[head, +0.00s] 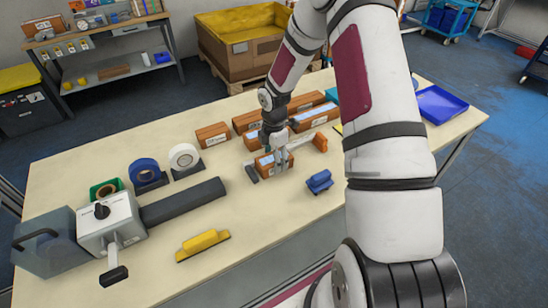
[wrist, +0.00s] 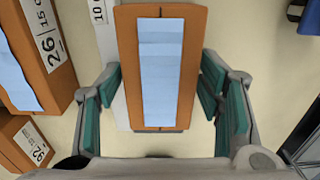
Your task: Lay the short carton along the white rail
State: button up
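An orange-brown carton (wrist: 123,22) with a pale blue top strip fills the middle of the wrist view. It also shows in the head view (head: 263,168), under my gripper (head: 279,160).
Several similar cartons (head: 212,134) stand just behind; two show at the left of the wrist view (wrist: 45,50). A blue holder (head: 319,181) is at the right, a yellow block (head: 202,243) at the front. Tape rolls (head: 185,158) and a grey-white device (head: 110,222) are at the left.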

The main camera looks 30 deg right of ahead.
jog(key=shift+r, duration=0.1)
jog(key=s+a+r+m+h, duration=0.1)
jog(key=s+r+m, duration=0.1)
jog(key=r, duration=0.8)
jog(key=s+a+r+m, duration=0.1)
jog(key=a+r, duration=0.1)
jog(key=r, duration=0.9)
jog(key=s+a+r+m+t, duration=0.2)
jog(key=s+a+r+m, duration=0.3)
jog(key=s, duration=0.6)
jog(key=s+a+r+m+t+y, duration=0.1)
jog(key=s+a+r+m+t, duration=0.2)
jog(key=s+r+m, duration=0.7)
jog(key=shift+s+a+r+t+b, duration=0.3)
jog(key=shift+s+a+r+b, duration=0.1)
jog(key=shift+s+a+r, duration=0.4)
jog(key=shift+w, duration=0.2)
